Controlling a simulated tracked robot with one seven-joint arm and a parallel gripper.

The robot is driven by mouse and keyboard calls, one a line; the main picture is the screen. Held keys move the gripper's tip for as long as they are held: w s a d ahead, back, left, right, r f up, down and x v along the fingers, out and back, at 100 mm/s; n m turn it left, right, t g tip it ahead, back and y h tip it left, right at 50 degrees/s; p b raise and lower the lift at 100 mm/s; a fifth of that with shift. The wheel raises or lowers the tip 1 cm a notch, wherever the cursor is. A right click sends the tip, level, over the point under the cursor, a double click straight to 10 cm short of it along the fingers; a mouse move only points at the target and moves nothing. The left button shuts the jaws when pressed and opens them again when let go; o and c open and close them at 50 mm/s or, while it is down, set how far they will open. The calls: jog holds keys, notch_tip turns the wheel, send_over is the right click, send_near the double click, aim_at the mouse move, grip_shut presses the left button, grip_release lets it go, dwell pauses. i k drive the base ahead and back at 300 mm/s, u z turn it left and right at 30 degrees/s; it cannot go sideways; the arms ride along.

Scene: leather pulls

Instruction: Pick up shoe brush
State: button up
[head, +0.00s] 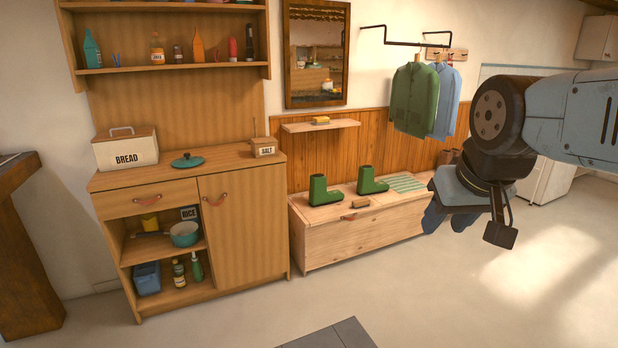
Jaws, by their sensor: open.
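A small brown block-like object, which looks like the shoe brush (360,203), lies on top of the wooden bench chest (350,243), near its front edge. It sits between and in front of two green boots (322,192). It is too small to make out bristles. My gripper (449,223) hangs in the air at the right, pointing down, beyond the chest's right end in the picture. Its blue fingers are apart and nothing shows between them.
A striped green cloth (406,183) lies on the chest's right part. A small wall shelf (300,127) above holds a yellowish-brown item (321,121). Jackets (414,100) hang near my arm. A cabinet (243,229) stands left. Floor in front is mostly clear.

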aim_at(361, 203)
jog(key=z, duration=0.05)
jog(key=i, duration=1.4)
jog(key=z, duration=0.2)
